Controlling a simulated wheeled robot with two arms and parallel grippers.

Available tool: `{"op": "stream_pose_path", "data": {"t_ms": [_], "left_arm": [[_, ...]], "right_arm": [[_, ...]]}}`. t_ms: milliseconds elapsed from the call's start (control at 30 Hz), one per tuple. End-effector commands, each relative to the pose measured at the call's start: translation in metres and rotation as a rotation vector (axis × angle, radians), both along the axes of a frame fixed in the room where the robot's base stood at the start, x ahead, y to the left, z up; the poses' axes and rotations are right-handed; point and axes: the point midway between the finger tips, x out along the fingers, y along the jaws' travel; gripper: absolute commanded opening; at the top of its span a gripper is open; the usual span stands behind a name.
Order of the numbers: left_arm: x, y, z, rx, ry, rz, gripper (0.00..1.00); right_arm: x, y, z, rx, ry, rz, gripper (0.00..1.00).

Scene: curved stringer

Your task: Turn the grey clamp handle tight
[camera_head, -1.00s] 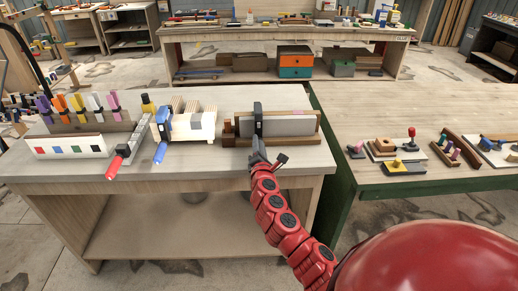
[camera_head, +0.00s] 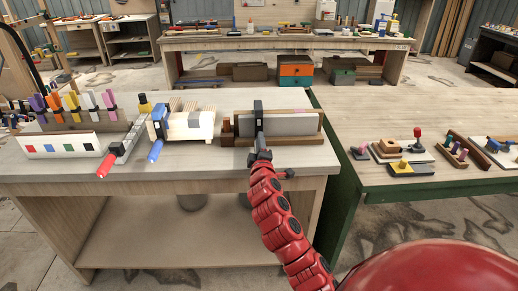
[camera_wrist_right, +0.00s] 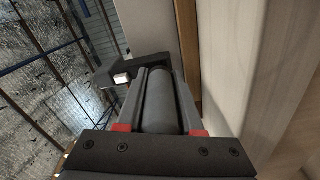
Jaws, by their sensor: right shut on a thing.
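The grey clamp (camera_head: 259,112) stands across a grey board (camera_head: 290,124) in a wooden holder near the right end of the bench. Its handle points toward me and is mostly hidden by my right gripper (camera_head: 260,157) in the head view. In the right wrist view, the dark grey cylindrical handle (camera_wrist_right: 160,100) lies lengthwise between the fingers of my right gripper (camera_wrist_right: 160,128), which is shut on it. The dark clamp bar (camera_wrist_right: 128,70) shows just beyond the handle's far end. My left gripper is not in view.
Left of the holder are a blue-handled clamp (camera_head: 156,148) on a pale wooden block and a red-handled clamp (camera_head: 107,163). A white box with colored squares (camera_head: 65,145) is further left. Small blocks and trays lie on the green-edged table (camera_head: 420,125) at right.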

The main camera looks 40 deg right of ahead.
Motion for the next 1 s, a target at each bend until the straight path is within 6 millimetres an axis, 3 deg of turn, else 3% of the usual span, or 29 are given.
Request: {"op": "stream_pose_path", "data": {"t_ms": [1000], "left_arm": [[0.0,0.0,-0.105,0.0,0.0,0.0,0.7]], "right_arm": [[-0.001,-0.001,-0.003,0.81,-0.502,0.021,0.0]]}}
